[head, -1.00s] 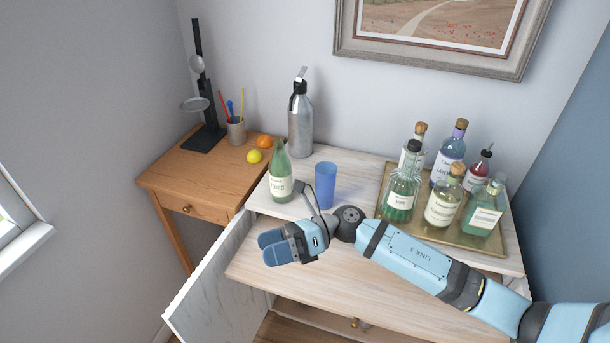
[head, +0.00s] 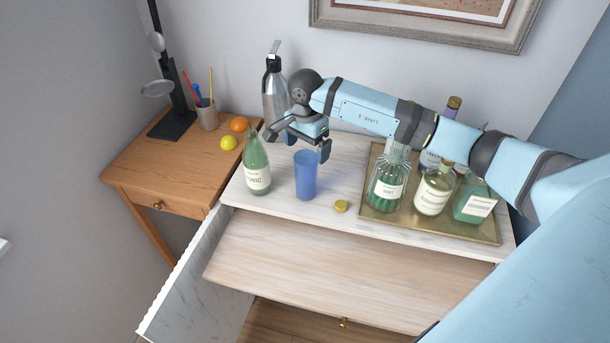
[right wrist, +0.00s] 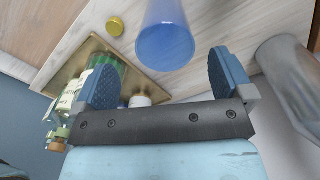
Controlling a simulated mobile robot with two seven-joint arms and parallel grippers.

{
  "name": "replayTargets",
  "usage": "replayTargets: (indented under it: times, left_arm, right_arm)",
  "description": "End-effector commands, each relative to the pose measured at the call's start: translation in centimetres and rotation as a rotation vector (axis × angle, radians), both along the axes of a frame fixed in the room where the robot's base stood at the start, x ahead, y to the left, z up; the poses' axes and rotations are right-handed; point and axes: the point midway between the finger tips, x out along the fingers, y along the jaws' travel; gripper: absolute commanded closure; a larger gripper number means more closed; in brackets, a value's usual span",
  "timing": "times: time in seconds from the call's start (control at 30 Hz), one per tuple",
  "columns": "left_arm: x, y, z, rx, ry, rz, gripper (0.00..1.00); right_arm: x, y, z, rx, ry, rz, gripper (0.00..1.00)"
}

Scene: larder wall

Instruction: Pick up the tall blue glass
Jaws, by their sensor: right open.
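The tall blue glass (head: 305,178) stands upright on the pale top of the cabinet, right of a green tonic bottle (head: 257,168). My right gripper (head: 299,145) is open and empty, just above and behind the glass in the head view. In the right wrist view the glass (right wrist: 165,38) shows in front of the gap between the two blue fingers (right wrist: 165,72). No touch between the fingers and the glass is visible. My left gripper is out of view.
A metal bottle (head: 274,92) stands close behind my gripper. A brass tray (head: 400,226) with several bottles is at right, partly behind my arm. A small yellow cap (head: 341,206) lies right of the glass. An open drawer (head: 330,262) juts out in front.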

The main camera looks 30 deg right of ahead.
Motion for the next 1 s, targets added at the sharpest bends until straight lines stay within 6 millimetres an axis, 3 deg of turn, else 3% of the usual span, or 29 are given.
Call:
replayTargets:
  times: [0.33, 0.6, 0.9, 1.0]
  left_arm:
    - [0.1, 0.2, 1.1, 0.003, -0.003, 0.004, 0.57]
    - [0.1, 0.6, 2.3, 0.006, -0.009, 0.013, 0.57]
    - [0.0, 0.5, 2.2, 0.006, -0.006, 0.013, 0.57]
    - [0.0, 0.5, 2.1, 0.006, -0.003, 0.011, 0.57]
  right_arm:
    - [0.1, 0.0, -3.2, 0.003, 0.001, -0.001, 0.02]
    - [0.3, 0.0, -7.0, 0.004, 0.001, -0.002, 0.02]
    - [0.3, -0.1, -7.5, 0.002, 0.0, 0.0, 0.02]
    - [0.3, -0.1, -7.5, 0.002, 0.0, 0.0, 0.25]
